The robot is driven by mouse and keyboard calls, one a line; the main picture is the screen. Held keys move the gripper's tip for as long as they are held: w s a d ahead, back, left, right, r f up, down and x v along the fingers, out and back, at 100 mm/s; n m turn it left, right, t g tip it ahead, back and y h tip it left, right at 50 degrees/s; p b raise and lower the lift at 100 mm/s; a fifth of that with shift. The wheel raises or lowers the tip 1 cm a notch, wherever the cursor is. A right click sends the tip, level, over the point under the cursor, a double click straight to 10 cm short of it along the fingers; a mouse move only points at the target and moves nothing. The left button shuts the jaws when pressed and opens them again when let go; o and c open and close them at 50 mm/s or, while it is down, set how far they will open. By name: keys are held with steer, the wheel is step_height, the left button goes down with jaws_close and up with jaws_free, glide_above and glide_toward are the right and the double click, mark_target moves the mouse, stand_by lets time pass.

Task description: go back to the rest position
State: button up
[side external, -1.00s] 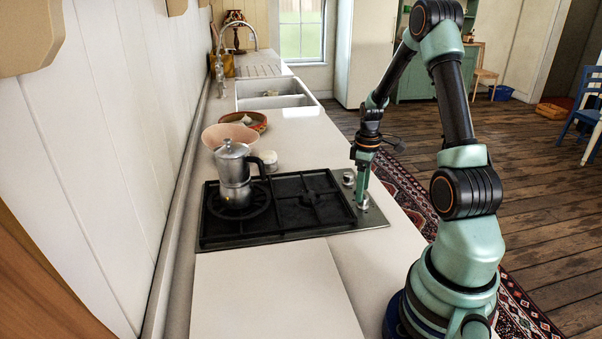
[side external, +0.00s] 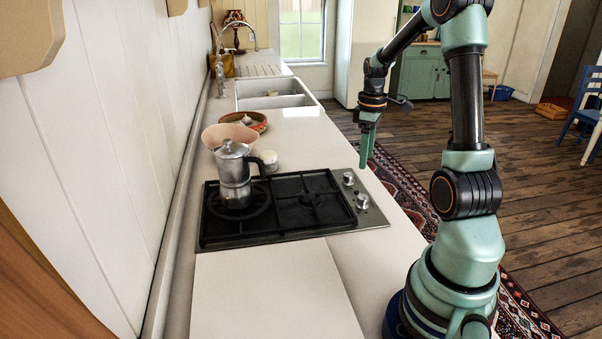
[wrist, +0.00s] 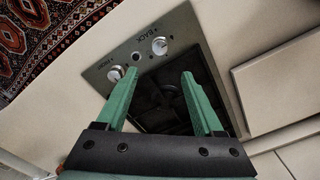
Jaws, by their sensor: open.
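My gripper (side external: 366,163) is raised above the counter's right edge, near the hob, with green fingers pointing down. In the wrist view my gripper (wrist: 158,90) is open, its two green fingers apart with nothing between them. Below it are the black hob (side external: 290,208) and its two silver knobs, the far knob (side external: 348,178) and the near knob (side external: 362,201). The wrist view also shows two knobs, one beside the label BACK (wrist: 159,46) and one beside FRONT (wrist: 114,73). The fingers touch neither knob.
A silver moka pot (side external: 235,178) stands on the hob's left burner. Behind it are a pink bowl (side external: 222,135), a small white jar (side external: 268,160) and an orange-brown dish (side external: 250,121). The sink (side external: 270,102) lies farther back. The near counter (side external: 270,290) is clear.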

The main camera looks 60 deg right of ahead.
steer(key=w+a+r+t+h, duration=0.15)
steer(key=a+r, duration=0.25)
steer(key=a, duration=0.4)
steer(key=w+a+r+t+y, duration=0.1)
steer(key=w+a+r, duration=0.25)
steer(key=a, duration=0.45)
steer(key=s+a+r+t, duration=0.1)
steer(key=s+a, duration=0.1)
steer(key=a, duration=0.5)
steer(key=s+a+r+m+t, duration=0.1)
steer(key=s+a+r+t, duration=0.1)
steer(key=a, duration=0.4)
steer(key=shift+a+m, duration=0.3)
steer(key=shift+a, duration=0.05)
steer(key=shift+r, duration=0.1)
